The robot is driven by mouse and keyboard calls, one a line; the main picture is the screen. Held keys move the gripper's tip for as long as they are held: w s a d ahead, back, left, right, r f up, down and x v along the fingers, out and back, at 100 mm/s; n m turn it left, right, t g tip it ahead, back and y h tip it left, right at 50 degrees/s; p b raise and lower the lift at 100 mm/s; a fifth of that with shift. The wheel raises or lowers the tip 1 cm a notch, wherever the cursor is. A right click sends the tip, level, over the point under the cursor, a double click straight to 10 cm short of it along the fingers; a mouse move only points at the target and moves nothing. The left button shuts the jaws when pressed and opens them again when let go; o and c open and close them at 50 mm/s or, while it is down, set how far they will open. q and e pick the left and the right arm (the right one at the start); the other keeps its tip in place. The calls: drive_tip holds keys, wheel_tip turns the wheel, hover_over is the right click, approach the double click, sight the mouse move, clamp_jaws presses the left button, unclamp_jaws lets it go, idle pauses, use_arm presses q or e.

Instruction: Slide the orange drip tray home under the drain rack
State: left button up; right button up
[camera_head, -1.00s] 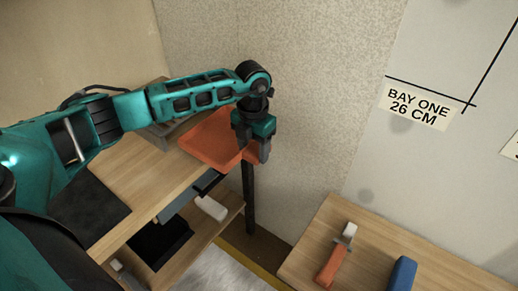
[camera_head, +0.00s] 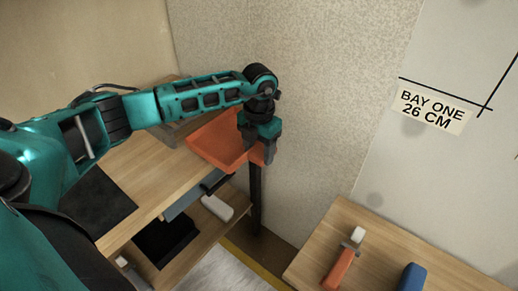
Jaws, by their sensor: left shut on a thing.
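The orange drip tray (camera_head: 217,142) lies at the back right corner of the wooden table, its right end reaching the table's edge. My left gripper (camera_head: 262,154) points down at the tray's right end and is shut on its rim. Behind my left arm a grey-brown rack-like piece (camera_head: 172,133) shows in part beside the tray's left side; my arm hides most of it, so I cannot tell how far the tray is under it. My right gripper is not in view.
The wooden table (camera_head: 150,180) has a black mat (camera_head: 96,207) at its front left. A lower shelf holds a white object (camera_head: 217,207) and a black one. At right, another wooden table (camera_head: 345,215) bears an orange-handled tool (camera_head: 343,262) and a blue object (camera_head: 411,278). A speckled wall stands close behind.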

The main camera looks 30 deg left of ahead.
sight(215, 134)
use_arm(q)
drive_tip(key=shift+a, duration=0.15)
drive_tip(key=shift+w+a, duration=0.1)
drive_tip(key=shift+a, duration=0.5)
drive_tip(key=shift+w+a+b, duration=0.15)
drive_tip(key=shift+a+b, duration=0.4)
drive_tip(key=shift+a, duration=1.65)
drive_tip(key=shift+w+a, duration=0.1)
drive_tip(key=shift+a, duration=0.9)
drive_tip(key=shift+w+a+b, duration=0.1)
drive_tip(key=shift+a+b, duration=0.4)
drive_tip(key=shift+a, duration=0.95)
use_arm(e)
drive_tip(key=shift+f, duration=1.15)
use_arm(q)
drive_tip(key=shift+w+a+b, duration=0.2)
drive_tip(key=shift+a+b, duration=0.35)
drive_tip(key=shift+a, duration=1.5)
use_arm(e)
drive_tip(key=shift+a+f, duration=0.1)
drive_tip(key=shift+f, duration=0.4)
use_arm(q)
drive_tip(key=shift+a, duration=0.5)
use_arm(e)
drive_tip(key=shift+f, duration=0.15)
use_arm(q)
drive_tip(key=shift+f, duration=0.35)
